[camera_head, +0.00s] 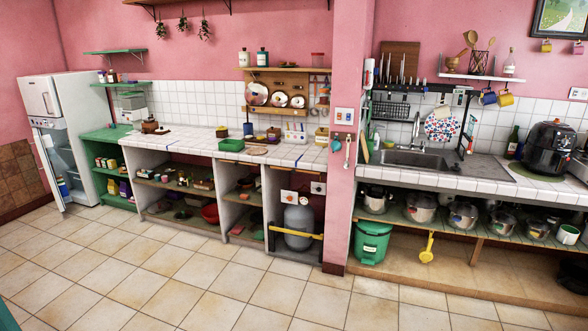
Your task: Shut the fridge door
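The white fridge (88,125) stands against the wall at the far left of the head view. Its upper freezer door (38,97) looks shut. The lower fridge door (46,168) stands open, seen nearly edge-on as a narrow white slab at the left of the opening. Shelves and a blue item (62,188) show inside the lower compartment. Neither of my grippers is in view, and nothing touches the door.
A green shelf unit (120,133) stands right of the fridge, followed by a tiled counter (185,143) with open shelves below. A pink pillar (348,225) divides it from the sink counter. The tiled floor (150,270) before the fridge and counters is clear.

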